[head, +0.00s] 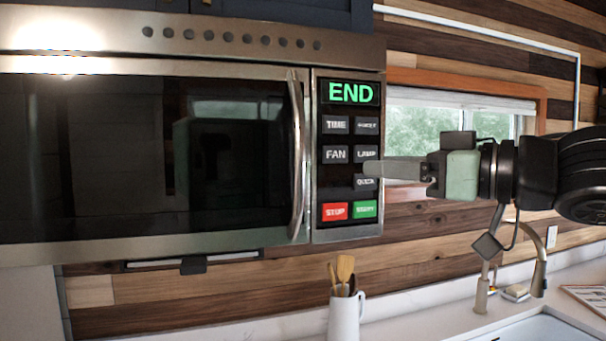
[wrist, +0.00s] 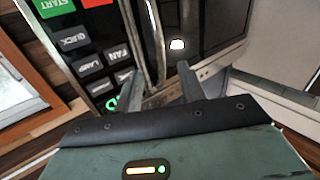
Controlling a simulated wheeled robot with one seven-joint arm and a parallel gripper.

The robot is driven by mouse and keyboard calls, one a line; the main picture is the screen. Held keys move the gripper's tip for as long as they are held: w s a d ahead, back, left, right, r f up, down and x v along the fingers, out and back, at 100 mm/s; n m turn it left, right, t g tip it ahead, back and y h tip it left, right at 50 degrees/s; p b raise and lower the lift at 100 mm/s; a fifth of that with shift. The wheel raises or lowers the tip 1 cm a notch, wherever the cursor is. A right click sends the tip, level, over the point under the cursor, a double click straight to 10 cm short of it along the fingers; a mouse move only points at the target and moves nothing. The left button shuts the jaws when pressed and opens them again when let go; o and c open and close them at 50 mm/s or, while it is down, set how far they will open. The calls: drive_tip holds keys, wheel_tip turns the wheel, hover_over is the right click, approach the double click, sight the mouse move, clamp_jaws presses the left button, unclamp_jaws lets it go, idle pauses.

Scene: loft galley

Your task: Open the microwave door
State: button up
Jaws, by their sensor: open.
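The microwave (head: 200,28) hangs on the wall, and its dark-glass door (head: 95,150) looks shut. The door's curved metal handle (head: 298,155) runs upright at the door's right edge. My gripper (head: 368,169) is right of the handle in the head view, its fingers overlapping the button panel (head: 336,185). In the wrist view my gripper (wrist: 160,72) is open and empty, and the handle (wrist: 153,40) shows between the finger directions, apparently beyond the tips. The exact depth gap is unclear. The panel (wrist: 85,45) also shows in the wrist view.
A white jug (head: 343,318) with wooden utensils stands on the counter below. A faucet (head: 483,285) and sink (head: 535,330) are at the lower right. A window (head: 440,125) is behind my arm. The space in front of the door looks clear.

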sight(305, 160)
drive_tip(key=b+x, duration=0.1)
drive_tip(key=x, duration=0.4)
drive_tip(key=b+x, duration=0.2)
drive_tip(key=x, duration=0.3)
drive_tip(key=b+x, duration=0.1)
drive_tip(key=x, duration=0.5)
drive_tip(key=shift+w+r+b, duration=0.1)
drive_tip(key=shift+r+b, duration=0.2)
drive_tip(key=shift+b, duration=0.1)
drive_tip(key=shift+c, duration=0.3)
clamp_jaws()
